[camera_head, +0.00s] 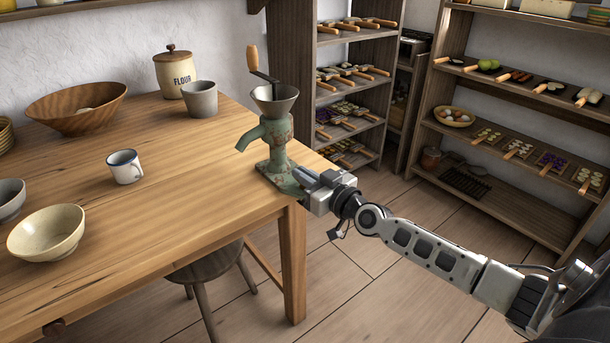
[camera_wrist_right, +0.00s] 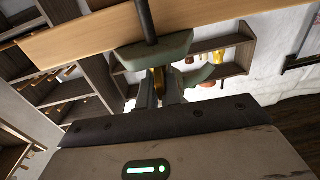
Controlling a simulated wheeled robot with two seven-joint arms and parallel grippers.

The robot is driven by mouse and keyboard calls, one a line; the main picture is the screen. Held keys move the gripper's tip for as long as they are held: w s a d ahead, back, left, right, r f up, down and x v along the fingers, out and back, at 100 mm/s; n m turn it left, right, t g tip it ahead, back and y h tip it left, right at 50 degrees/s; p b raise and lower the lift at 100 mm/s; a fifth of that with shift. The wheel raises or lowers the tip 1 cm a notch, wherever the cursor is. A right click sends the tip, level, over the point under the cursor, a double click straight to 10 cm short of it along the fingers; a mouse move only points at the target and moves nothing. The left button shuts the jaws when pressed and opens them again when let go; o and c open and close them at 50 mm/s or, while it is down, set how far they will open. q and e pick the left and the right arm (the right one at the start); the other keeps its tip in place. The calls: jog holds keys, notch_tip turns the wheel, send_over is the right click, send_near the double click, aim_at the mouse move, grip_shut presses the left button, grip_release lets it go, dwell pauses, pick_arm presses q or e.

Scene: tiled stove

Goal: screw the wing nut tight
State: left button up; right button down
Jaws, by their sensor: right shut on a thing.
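A worn green hand-cranked grinder (camera_head: 276,140) stands upright at the right corner of the wooden table (camera_head: 190,225). It has a metal hopper on top and a crank with a wooden handle. In the right wrist view, the green clamp (camera_wrist_right: 172,46) and a dark rod (camera_wrist_right: 146,18) show by the table's edge. My right gripper (camera_head: 306,180) is at the grinder's foot, by the table corner. Its fingers (camera_wrist_right: 160,92) are shut on the brass-coloured wing nut (camera_wrist_right: 158,76), which is mostly hidden between them. In the head view the wing nut is hidden. My left gripper is out of view.
A white mug (camera_head: 125,167), a grey cup (camera_head: 200,99), a flour jar (camera_head: 175,72) and several bowls stand on the table, left of the grinder. A stool (camera_head: 205,266) is partly under the table. Shelves (camera_head: 510,188) stand at the back right. Floor between is clear.

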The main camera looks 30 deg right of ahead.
jog(key=h+p, duration=0.1)
jog(key=p, duration=0.2)
jog(key=shift+r+m, duration=0.35)
jog(key=shift+m, duration=0.05)
jog(key=m+h+p, duration=0.1)
jog(key=p, duration=0.2)
jog(key=shift+r+h+p, duration=0.15)
jog(key=shift+h+p, duration=0.25)
jog(key=shift+m+h+p, duration=0.3)
jog(key=shift+h+p, duration=0.2)
jog(key=shift+p, duration=0.45)
jog(key=m+h+p, duration=0.1)
jog(key=p, duration=0.1)
jog(key=h+p, duration=0.1)
jog(key=shift+f+m+h+p, duration=0.2)
jog(key=shift+m+h+p, duration=0.15)
jog(key=shift+m+h, duration=0.05)
pick_arm(q)
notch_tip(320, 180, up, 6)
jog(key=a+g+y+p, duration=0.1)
jog(key=p, duration=0.1)
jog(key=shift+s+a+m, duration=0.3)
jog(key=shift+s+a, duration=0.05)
pick_arm(e)
jog(key=shift+s+f+m+g+h, duration=0.15)
jog(key=shift+m+g+h, duration=0.15)
jog(key=shift+m+h, duration=0.35)
jog(key=shift+w+f+m+g+h, duration=0.1)
jog(key=shift+m+g+h, duration=0.25)
jog(key=shift+h, duration=0.5)
